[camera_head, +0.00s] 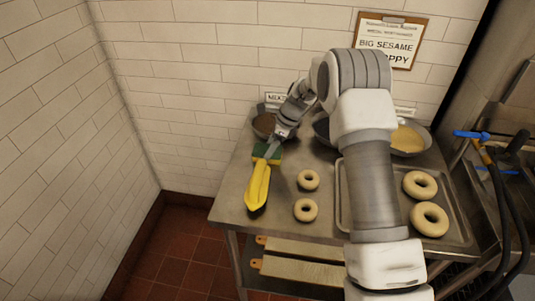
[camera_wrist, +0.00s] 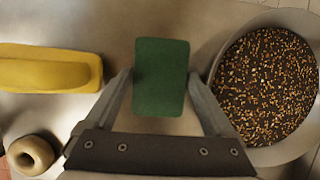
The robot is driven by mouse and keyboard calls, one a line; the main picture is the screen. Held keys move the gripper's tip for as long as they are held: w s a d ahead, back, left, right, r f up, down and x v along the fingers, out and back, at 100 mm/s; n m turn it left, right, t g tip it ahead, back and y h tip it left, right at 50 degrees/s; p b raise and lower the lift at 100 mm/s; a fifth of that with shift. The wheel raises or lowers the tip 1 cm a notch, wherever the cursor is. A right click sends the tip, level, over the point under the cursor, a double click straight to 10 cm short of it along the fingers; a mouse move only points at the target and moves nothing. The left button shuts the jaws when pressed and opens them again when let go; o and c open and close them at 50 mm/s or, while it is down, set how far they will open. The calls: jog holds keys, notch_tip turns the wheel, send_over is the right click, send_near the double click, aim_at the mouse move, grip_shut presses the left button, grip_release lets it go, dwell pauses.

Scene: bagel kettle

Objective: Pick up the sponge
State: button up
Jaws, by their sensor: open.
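The sponge (camera_head: 262,152) lies on the steel table near its left back part, with a green face up and a yellow side. In the wrist view the sponge (camera_wrist: 162,62) is a green rectangle. My gripper (camera_head: 273,146) is over it from the back in the head view. In the wrist view my gripper (camera_wrist: 159,79) is open, with one finger to each side of the sponge's near part. I see narrow gaps between the fingers and the sponge. Whether the fingertips are down at its height is hard to tell.
A long yellow object (camera_head: 257,185) lies just in front of the sponge. A bowl of dark seeds (camera_wrist: 265,85) stands close on its other side. Dough rings (camera_head: 308,180) lie to the right. My arm hides part of the tray (camera_head: 458,225) and table.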

jog(key=shift+f, duration=0.2)
dwell(0.6)
jog(key=shift+c, duration=0.3)
jog(key=c, duration=0.9)
jog(key=shift+r, duration=0.1)
jog(key=shift+r, duration=0.5)
jog(key=v, duration=0.4)
jog(key=shift+w+a+r, duration=0.2)
jog(key=shift+w, duration=0.05)
jog(key=d+r, duration=0.2)
jog(key=d, duration=0.1)
jog(key=d+r, duration=0.2)
jog(key=d, duration=0.2)
jog(key=d+r, duration=0.2)
jog(key=d, duration=0.1)
jog(key=shift+d+r, duration=0.1)
jog(key=shift+d, duration=0.15)
